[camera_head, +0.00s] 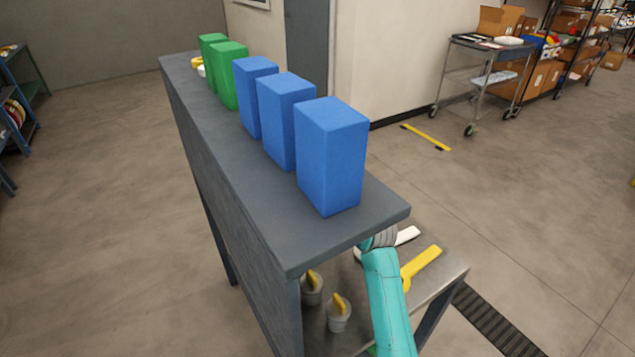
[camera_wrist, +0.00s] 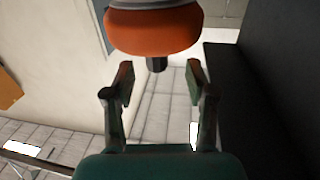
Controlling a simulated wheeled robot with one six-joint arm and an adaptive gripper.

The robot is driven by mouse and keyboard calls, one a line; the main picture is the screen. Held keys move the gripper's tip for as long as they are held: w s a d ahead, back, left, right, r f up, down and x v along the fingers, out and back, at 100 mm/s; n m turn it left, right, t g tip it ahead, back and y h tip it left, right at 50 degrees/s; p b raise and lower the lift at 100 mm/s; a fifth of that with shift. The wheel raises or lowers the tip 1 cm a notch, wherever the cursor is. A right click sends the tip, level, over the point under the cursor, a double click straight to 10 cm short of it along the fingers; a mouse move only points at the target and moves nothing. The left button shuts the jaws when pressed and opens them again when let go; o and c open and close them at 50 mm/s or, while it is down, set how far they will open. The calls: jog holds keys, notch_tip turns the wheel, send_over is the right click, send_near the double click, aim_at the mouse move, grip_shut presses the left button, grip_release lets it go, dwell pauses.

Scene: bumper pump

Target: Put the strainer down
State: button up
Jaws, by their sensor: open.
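My gripper (camera_wrist: 158,74) shows in the wrist view with its two fingers spread apart. A rounded orange body with a grey upper part (camera_wrist: 152,30) is at the top of that view, with a short dark stub (camera_wrist: 156,64) pointing down toward the space between the fingertips. I cannot tell whether this is the strainer, nor whether it touches the fingers. In the head view my teal arm reaches to the low table under the shelf, and my gripper is hidden there. No strainer can be clearly made out in the head view.
Several blue blocks (camera_head: 330,160) and green blocks (camera_head: 229,76) stand on the dark raised shelf (camera_head: 230,195). The low metal table (camera_head: 445,272) holds two grey lidded pots (camera_head: 339,318), a yellow-handled item (camera_head: 420,265) and a white-handled item (camera_head: 407,236).

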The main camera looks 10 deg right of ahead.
jog(key=shift+w+a, duration=0.2)
jog(key=shift+w, duration=2.65)
jog(key=shift+c, duration=0.2)
grip_shut()
